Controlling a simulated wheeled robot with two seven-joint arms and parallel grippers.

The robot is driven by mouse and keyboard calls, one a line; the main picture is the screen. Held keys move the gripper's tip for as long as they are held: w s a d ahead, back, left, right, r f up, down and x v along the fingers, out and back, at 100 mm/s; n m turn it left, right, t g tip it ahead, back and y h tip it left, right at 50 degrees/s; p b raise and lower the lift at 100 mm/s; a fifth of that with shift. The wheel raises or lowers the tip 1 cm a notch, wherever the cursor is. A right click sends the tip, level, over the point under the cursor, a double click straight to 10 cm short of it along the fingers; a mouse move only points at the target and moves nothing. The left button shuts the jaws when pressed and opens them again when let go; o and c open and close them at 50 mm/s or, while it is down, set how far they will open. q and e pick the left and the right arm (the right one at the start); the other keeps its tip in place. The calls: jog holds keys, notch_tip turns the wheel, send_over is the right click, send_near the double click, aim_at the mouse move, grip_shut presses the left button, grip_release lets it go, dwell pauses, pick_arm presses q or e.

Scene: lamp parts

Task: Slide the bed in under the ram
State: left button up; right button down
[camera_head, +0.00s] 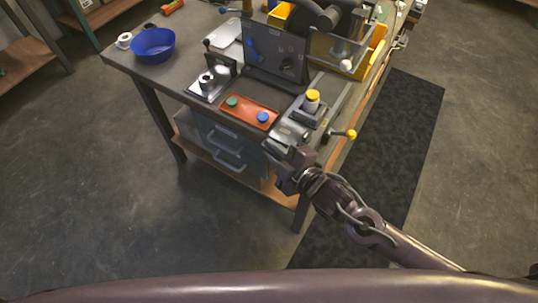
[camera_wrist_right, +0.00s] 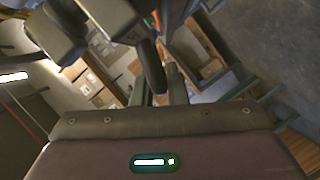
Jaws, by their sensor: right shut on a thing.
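The press (camera_head: 277,58) stands at the back of the bench, a dark upright panel with a clear-fronted, yellow-sided housing (camera_head: 375,52) beside it. The ram seems to be inside that housing; its tip is hard to make out. The grey metal bed (camera_head: 293,131) sits toward the bench's front right corner, out in front of the housing. A yellow-capped part (camera_head: 312,99) stands upright on it. My right gripper (camera_head: 278,158) is at the bed's near end, shut on what seems to be its handle. In the right wrist view a dark bar (camera_wrist_right: 151,66) shows by the fingers. My left gripper is out of view.
An orange-red button box (camera_head: 249,112) with a green and a blue button lies left of the bed. A yellow-knobbed lever (camera_head: 349,134) sticks out right. A metal fixture (camera_head: 208,84), blue bowl (camera_head: 153,44) and white roll (camera_head: 124,40) are further left. Floor in front is clear.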

jog(key=shift+w+d+f, duration=0.15)
jog(key=shift+w+d, duration=0.5)
jog(key=shift+w, duration=0.25)
jog(key=c, duration=1.5)
grip_release()
jog(key=shift+a, duration=0.1)
jog(key=shift+s, duration=0.15)
jog(key=shift+b+v, duration=0.5)
jog(key=shift+v, duration=3.35)
